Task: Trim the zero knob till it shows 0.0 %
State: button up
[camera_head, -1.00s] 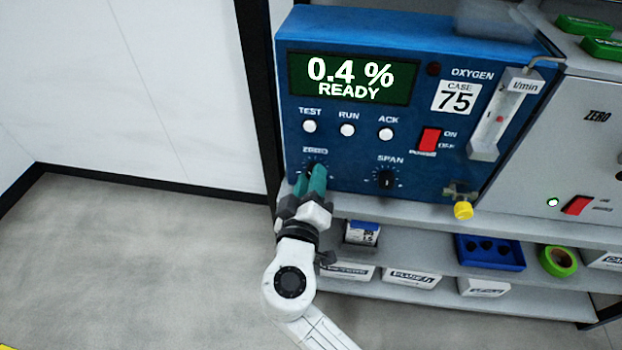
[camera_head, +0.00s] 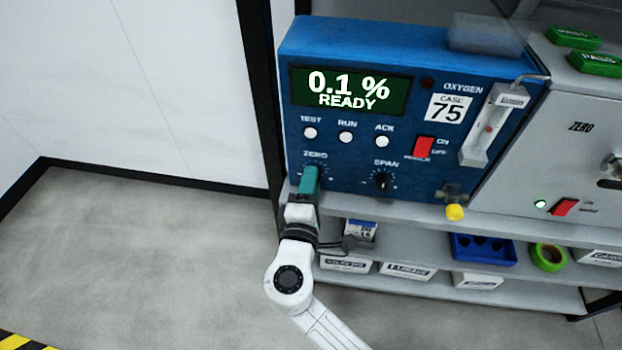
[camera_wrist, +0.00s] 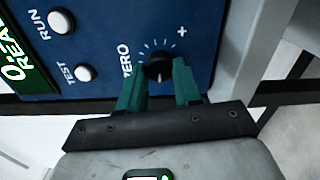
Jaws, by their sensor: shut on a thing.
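The blue oxygen analyser (camera_head: 345,50) stands on the shelf, and its green display (camera_head: 350,91) reads 0.1 % READY. The zero knob (camera_wrist: 158,67) is a black round knob with a light pointer line, with tick marks around it and a plus sign to one side. My gripper (camera_head: 311,180) is at the ZERO label in the head view, where its green fingers hide the knob. In the wrist view my gripper (camera_wrist: 159,82) is shut on the zero knob, one green finger on each side of it.
The span knob (camera_head: 382,182) sits to the right of the zero knob. TEST, RUN and ACK buttons (camera_head: 346,137) are above, with a red power switch (camera_head: 424,147) to their right. A yellow-capped fitting (camera_head: 455,212) projects at lower right. A shelf below holds boxes and a blue tray (camera_head: 483,248).

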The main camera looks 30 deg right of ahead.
jog(key=shift+n, duration=0.6)
jog(key=shift+a+f+p, duration=0.1)
jog(key=shift+p, duration=0.2)
jog(key=o, duration=1)
jog(key=shift+o, duration=0.2)
jog(key=v, duration=1)
jog(key=shift+s+a, duration=0.15)
jog(key=shift+s, duration=0.15)
